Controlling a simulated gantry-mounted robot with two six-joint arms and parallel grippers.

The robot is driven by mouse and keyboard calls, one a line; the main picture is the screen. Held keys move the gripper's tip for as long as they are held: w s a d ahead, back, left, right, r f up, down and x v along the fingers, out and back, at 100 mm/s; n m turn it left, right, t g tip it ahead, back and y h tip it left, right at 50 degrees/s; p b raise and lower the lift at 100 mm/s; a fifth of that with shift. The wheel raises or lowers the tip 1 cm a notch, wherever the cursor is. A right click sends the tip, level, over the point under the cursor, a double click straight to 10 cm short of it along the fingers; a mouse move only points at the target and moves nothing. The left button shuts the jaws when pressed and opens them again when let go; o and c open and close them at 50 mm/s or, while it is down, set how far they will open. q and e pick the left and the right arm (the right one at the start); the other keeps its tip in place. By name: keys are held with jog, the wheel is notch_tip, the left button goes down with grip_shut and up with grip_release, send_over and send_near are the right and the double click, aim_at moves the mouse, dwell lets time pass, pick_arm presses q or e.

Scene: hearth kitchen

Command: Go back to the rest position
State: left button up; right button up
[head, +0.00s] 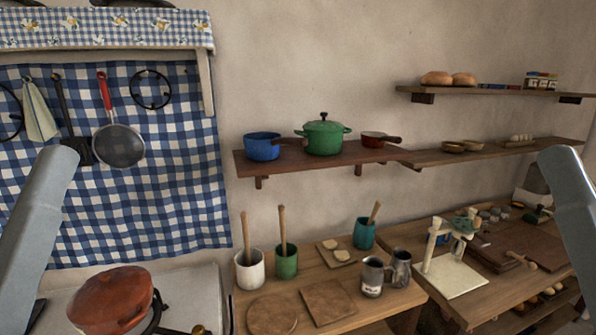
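Neither of my grippers shows in the head view. Grey links of my own arms stand at the left and right edges of the picture, apart from the shelves and the table. I cannot see whether either gripper holds anything. The task names no object.
A reddish-brown lidded pot (112,300) sits on the stove at lower left. The wooden table (318,272) carries crocks with utensils, boards and mugs. A wall shelf (290,158) holds a blue pot (262,146) and a green pot (323,136). A strainer (118,146) hangs at left.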

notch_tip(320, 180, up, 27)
jog(key=p, duration=2.4)
